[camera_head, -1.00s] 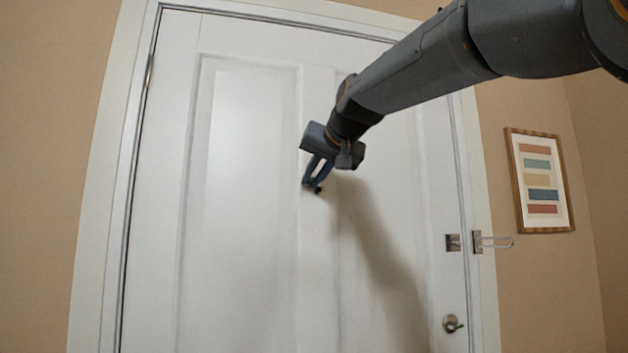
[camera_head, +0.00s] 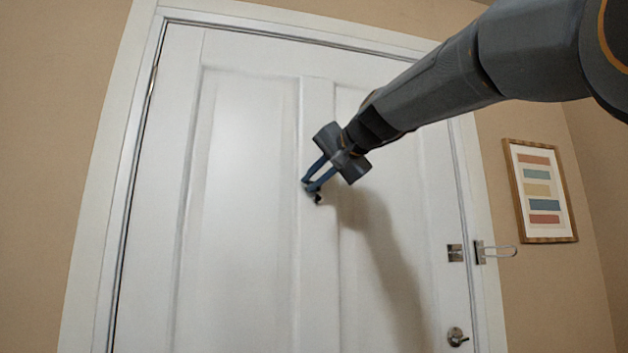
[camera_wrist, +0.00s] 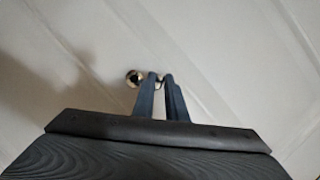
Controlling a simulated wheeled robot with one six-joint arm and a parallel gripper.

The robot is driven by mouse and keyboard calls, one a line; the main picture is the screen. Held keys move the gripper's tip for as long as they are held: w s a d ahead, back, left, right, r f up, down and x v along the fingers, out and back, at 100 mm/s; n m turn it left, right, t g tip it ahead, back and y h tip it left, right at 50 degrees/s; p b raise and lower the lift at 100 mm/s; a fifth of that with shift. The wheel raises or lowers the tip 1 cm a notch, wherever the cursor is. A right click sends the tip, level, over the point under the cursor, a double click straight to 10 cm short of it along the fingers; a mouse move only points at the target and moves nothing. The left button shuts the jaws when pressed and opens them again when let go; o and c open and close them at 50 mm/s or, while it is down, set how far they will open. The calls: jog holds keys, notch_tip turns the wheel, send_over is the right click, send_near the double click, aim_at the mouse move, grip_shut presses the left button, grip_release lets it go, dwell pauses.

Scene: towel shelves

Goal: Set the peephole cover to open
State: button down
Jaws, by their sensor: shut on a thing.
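The white door (camera_head: 240,220) fills the middle of the head view. The peephole (camera_wrist: 133,77), a small round metal ring with a dark centre, shows just left of my fingertips in the wrist view. In the head view it is a small dark spot (camera_head: 318,199) just below the fingertips. My gripper (camera_head: 311,187) is at the door's centre panel, its two blue fingers close together. In the wrist view my gripper (camera_wrist: 161,76) is shut on the peephole cover, which is mostly hidden between the fingertips. At least part of the peephole looks uncovered.
A latch (camera_head: 490,252) and a door knob (camera_head: 457,337) are at the door's right edge. A framed picture (camera_head: 540,190) hangs on the right wall. The door face around my gripper is clear.

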dwell(0.3)
jog(key=c, duration=1.8)
grip_release()
jog(key=shift+s+a, duration=0.1)
jog(key=shift+o, duration=0.2)
jog(key=b+v, duration=0.2)
jog(key=v, duration=0.6)
jog(key=shift+r, duration=0.1)
